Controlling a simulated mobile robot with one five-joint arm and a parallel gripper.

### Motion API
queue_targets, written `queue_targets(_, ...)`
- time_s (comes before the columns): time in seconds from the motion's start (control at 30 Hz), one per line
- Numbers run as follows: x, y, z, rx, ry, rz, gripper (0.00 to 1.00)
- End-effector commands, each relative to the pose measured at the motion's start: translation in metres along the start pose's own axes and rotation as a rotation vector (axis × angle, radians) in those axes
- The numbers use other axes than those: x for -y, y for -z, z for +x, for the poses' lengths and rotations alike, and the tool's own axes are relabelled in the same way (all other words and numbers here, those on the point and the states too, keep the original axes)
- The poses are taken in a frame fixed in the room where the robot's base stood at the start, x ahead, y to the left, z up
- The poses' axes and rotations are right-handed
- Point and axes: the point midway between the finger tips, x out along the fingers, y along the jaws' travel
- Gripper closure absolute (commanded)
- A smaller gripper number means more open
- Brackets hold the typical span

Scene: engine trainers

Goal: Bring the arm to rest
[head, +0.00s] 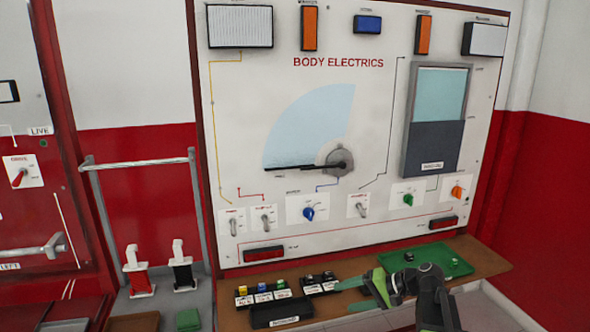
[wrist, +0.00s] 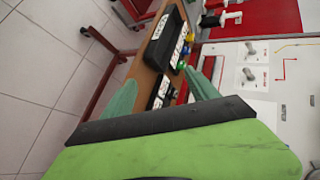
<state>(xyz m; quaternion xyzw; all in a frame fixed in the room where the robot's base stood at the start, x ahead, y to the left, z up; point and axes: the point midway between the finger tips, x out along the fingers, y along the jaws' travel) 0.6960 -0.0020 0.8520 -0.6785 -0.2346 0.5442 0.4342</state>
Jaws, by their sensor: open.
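My gripper (head: 354,295) is at the lower right of the head view, over the wooden shelf in front of the body electrics board (head: 400,150). Its green fingers point left, toward the black tray and the small labelled blocks. My arm reaches in from the bottom right, in front of the green tray.
The wooden shelf (head: 485,262) carries a black tray (head: 283,311), labelled blocks (head: 262,292) and a green tray (head: 448,262). Switches and coloured knobs (head: 308,213) line the board's lower part. A metal rail (head: 140,162) stands left. Tiled floor (wrist: 45,75) is clear.

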Motion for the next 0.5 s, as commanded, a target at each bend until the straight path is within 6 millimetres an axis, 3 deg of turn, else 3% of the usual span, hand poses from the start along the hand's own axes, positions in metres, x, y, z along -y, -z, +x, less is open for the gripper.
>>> queue_targets(0.03,0.003,-0.023,0.026,0.047,-0.061,-0.032,0.32)
queue_targets(0.1,-0.001,-0.048,0.054,0.102,-0.157,-0.076,0.32)
queue_targets(0.27,-0.022,-0.105,0.094,0.204,-0.415,-0.192,0.32)
queue_targets(0.37,-0.045,-0.125,0.093,0.231,-0.592,-0.254,0.32)
queue_targets(0.5,-0.086,-0.128,0.058,0.218,-0.817,-0.287,0.32)
